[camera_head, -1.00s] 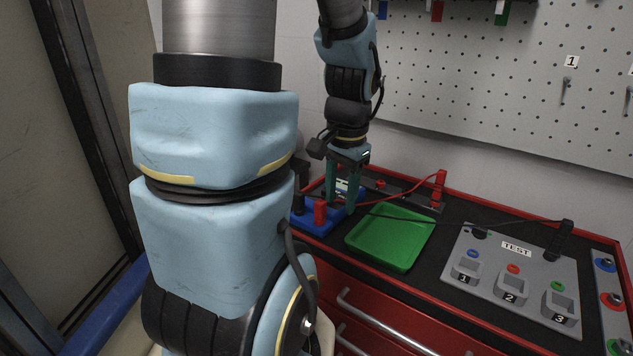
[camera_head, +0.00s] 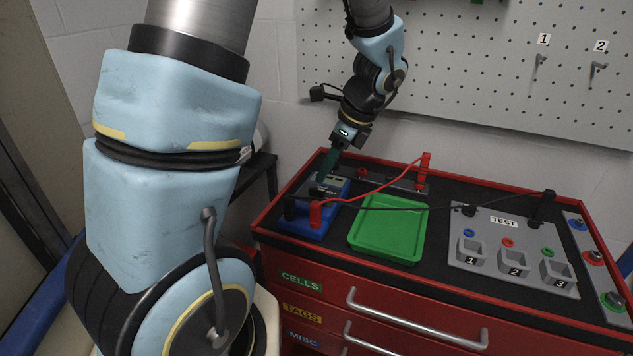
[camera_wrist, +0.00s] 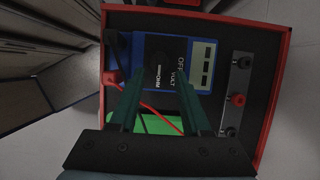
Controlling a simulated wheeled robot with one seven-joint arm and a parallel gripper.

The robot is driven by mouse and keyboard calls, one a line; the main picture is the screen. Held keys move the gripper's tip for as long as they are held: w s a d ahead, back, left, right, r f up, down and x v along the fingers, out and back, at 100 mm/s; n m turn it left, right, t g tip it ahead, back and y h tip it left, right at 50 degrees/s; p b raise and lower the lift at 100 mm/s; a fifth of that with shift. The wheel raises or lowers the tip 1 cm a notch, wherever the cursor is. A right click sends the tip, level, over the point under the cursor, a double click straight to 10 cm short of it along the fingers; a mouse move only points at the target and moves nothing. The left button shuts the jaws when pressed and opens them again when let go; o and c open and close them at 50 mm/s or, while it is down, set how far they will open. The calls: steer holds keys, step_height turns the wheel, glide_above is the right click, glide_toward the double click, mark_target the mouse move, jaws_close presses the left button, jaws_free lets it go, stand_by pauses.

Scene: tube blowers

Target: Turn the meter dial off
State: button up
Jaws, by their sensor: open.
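The meter (camera_head: 302,222) is a blue box at the left end of the cabinet top, with test lead plugs standing at its near end. In the wrist view the meter (camera_wrist: 141,50) has a black face with "OFF", "VOLT" and "OHM" lettering and a pale display (camera_wrist: 202,66). The round black dial (camera_wrist: 158,64) blends with the dark face; its setting cannot be told. My gripper (camera_head: 322,180) is tilted over the far part of the meter. In the wrist view my gripper (camera_wrist: 160,72) is open, its teal fingers on either side of the dial; contact cannot be told.
A green tray (camera_head: 388,228) lies right of the meter. Red (camera_head: 385,180) and black (camera_head: 450,199) leads arch across the top. A grey TEST panel (camera_head: 485,262) stands further right. A raised red rim (camera_head: 300,253) edges the cabinet; a pegboard (camera_head: 480,70) is behind.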

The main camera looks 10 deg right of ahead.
mark_target(316, 189)
steer(key=x, duration=0.5)
steer(key=shift+a+f, duration=0.1)
steer(key=shift+f, duration=0.25)
steer(key=shift+c, duration=0.3)
jaws_close()
